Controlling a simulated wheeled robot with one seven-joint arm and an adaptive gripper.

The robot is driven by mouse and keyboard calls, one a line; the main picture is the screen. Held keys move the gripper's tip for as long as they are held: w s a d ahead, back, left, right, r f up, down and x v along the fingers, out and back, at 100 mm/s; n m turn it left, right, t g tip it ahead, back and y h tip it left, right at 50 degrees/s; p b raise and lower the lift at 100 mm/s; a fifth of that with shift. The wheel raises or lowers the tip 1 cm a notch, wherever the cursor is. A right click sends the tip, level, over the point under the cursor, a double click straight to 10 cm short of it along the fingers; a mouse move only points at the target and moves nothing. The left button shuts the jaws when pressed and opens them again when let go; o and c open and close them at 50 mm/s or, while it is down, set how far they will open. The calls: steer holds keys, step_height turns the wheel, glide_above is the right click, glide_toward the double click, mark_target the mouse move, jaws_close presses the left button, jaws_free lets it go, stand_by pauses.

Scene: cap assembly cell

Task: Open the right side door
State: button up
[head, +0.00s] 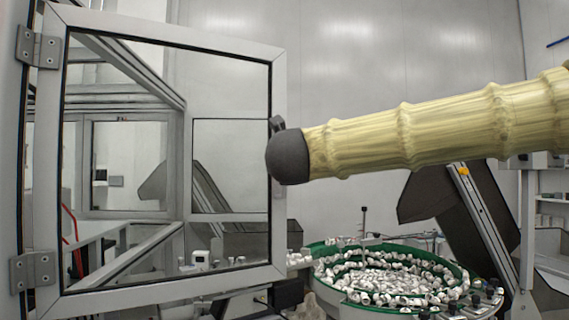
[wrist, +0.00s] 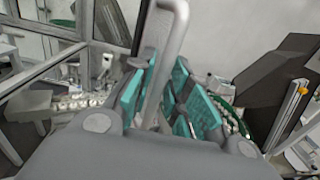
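The glazed side door (head: 150,290) has a light metal frame and fills the left of the head view. Its hinges (head: 38,48) are on the left. No post stands beside its free right edge, so it appears swung open. My gripper's dark wrist (head: 290,156) is at that edge; its fingers are hidden in the head view. In the wrist view the grey door handle (wrist: 168,50) runs between the teal-padded fingers of my gripper (wrist: 165,75), which look closed around it. The exact contact is hard to see.
A green-rimmed bowl feeder (head: 455,268) full of white caps stands behind and right of the door. A dark slanted panel (head: 480,215) with a metal rail (head: 490,225) rises beside it. Machine framing (head: 135,260) shows through the glass.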

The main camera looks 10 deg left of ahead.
steer(key=shift+o, duration=0.5)
steer(key=shift+s, duration=0.1)
steer(key=v, duration=1.2)
steer(key=shift+d, duration=0.1)
steer(key=shift+f, duration=0.1)
